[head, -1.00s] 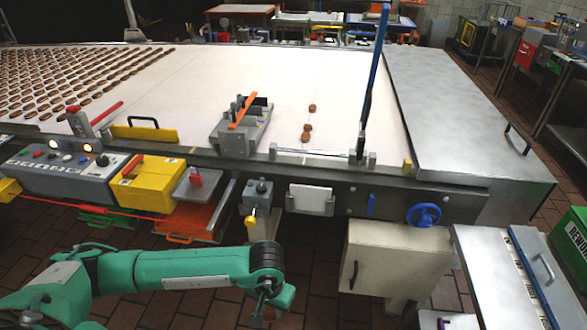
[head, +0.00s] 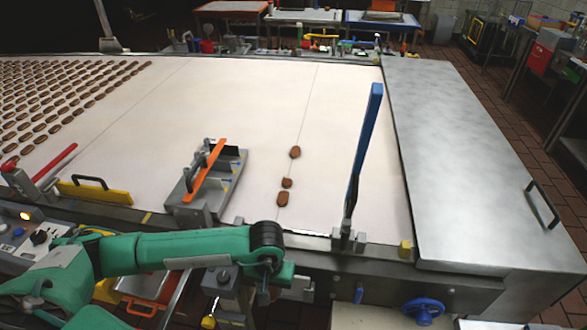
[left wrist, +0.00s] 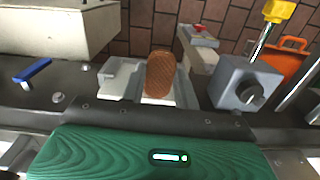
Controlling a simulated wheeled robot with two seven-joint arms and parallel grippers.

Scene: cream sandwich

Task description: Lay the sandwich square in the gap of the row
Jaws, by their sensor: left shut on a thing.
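My left gripper (head: 264,294) hangs at the belt's near edge in the head view, its fingers small and partly hidden by the green wrist. In the left wrist view it is shut on a brown oval sandwich (left wrist: 160,74), held between two pale fingers. On the white belt (head: 345,110) lie three brown sandwiches in a short row: a far one (head: 295,152), a middle one (head: 287,183) and a near one (head: 283,199). A wider gap lies between the far and middle ones; the near two almost touch. My right gripper is not in view.
A grey fixture with an orange bar (head: 207,170) stands left of the row. A tall blue lever (head: 363,150) rises to its right. A yellow bar with a handle (head: 95,191) is at the near left. Many sandwiches (head: 60,100) lie far left. The belt around the row is clear.

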